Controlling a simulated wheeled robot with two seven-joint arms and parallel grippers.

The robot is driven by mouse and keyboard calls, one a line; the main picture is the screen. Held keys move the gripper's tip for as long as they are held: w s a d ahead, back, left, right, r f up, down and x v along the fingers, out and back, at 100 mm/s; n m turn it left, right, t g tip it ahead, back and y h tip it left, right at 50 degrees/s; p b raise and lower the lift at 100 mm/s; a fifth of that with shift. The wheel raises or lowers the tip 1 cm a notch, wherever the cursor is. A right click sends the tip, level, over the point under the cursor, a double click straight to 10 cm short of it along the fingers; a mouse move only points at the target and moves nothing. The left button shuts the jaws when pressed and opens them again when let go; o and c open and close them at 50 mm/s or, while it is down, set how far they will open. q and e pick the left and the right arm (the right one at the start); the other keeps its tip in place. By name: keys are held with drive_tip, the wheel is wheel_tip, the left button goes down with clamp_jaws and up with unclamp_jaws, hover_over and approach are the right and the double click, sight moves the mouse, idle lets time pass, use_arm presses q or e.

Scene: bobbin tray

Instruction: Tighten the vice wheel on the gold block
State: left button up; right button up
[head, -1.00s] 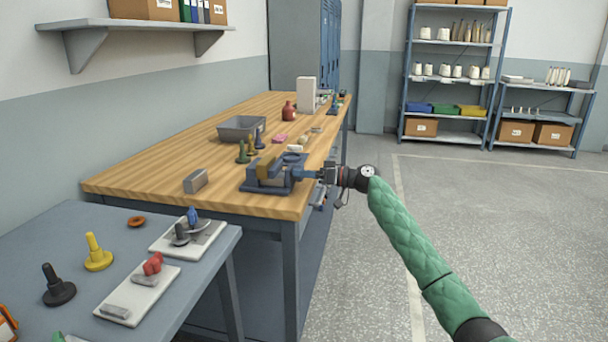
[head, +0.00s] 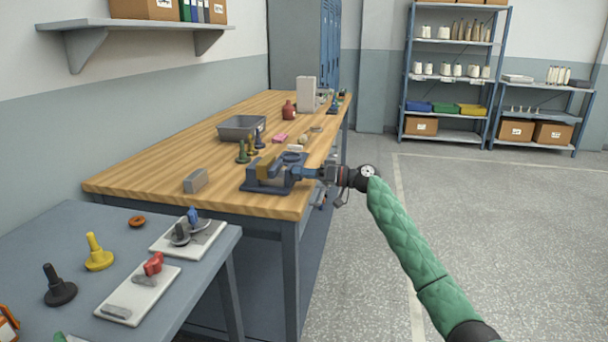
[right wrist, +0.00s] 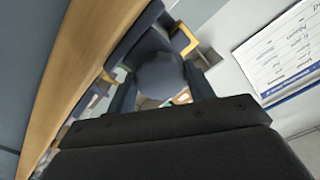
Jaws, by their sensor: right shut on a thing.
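The blue vice (head: 262,187) is at the near right corner of the wooden bench. The gold block (head: 264,166) sits between its jaws; I cannot tell whether both jaws touch it. My right gripper (head: 314,173) reaches in from the right and is shut on the vice wheel at the vice's right end. In the right wrist view the dark round wheel (right wrist: 160,76) lies between my two fingers, and a yellow edge of the gold block (right wrist: 185,40) shows behind it. The wheel is mostly hidden by my gripper in the head view. My left gripper is out of view.
A grey table (head: 60,235) with pegs and white plates stands at front left. The floor at right is open.

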idle(0.8)
drive_tip(key=o, duration=1)
drive_tip(key=shift+c, duration=0.2)
drive_tip(key=shift+d, duration=0.1)
drive_tip(key=v, duration=0.7)
drive_tip(key=shift+d+b, duration=0.3)
drive_tip(key=shift+b, duration=0.1)
